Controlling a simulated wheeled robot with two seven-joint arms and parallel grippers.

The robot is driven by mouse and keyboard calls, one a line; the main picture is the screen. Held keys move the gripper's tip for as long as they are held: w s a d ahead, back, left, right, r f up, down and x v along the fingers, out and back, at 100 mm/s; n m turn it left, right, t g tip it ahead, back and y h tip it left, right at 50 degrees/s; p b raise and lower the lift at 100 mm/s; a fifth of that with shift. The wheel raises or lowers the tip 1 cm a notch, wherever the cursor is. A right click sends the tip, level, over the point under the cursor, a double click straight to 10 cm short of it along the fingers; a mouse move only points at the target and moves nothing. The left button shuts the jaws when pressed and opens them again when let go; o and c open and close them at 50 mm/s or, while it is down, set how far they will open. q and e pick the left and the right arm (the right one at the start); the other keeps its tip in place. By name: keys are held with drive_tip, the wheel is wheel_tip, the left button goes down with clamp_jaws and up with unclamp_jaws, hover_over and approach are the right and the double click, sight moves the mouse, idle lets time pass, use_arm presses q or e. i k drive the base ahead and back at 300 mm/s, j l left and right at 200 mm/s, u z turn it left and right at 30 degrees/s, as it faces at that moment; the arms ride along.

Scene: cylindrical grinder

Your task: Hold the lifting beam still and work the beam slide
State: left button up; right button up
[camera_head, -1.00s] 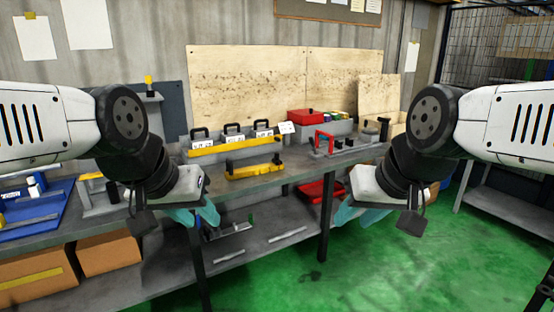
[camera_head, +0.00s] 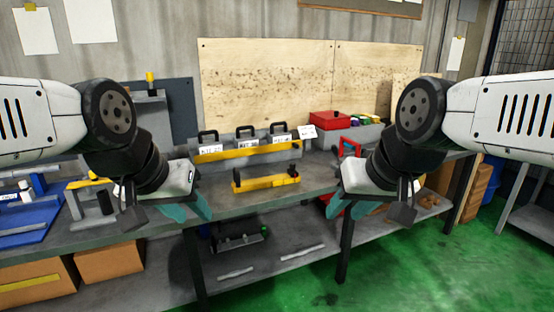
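A short yellow beam (camera_head: 265,184) with a dark upright piece near each end lies on the grey bench, in the middle of the head view. It seems to be the lifting beam; which part is its slide I cannot tell. My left gripper (camera_head: 190,210) is to the left of the beam and nearer to me, apart from it. Its teal fingers look parted and empty. My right gripper (camera_head: 346,208) is to the right of the beam and nearer to me, also apart from it. Its teal fingers look parted and empty, partly hidden by the wrist.
Behind the beam is a rack with a long yellow front bar (camera_head: 250,152), black handles and white labels. A red box (camera_head: 329,119) stands at the back right. A blue tray (camera_head: 32,222) is at the left. Cardboard boxes (camera_head: 110,262) and loose parts lie on the lower shelf.

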sight(292, 171)
drive_tip(key=i+l+u, duration=0.35)
drive_tip(key=i+l, duration=0.3)
drive_tip(key=i, duration=0.15)
drive_tip(key=i+l+u, duration=0.35)
drive_tip(key=i+l, duration=0.4)
drive_tip(key=l, duration=0.1)
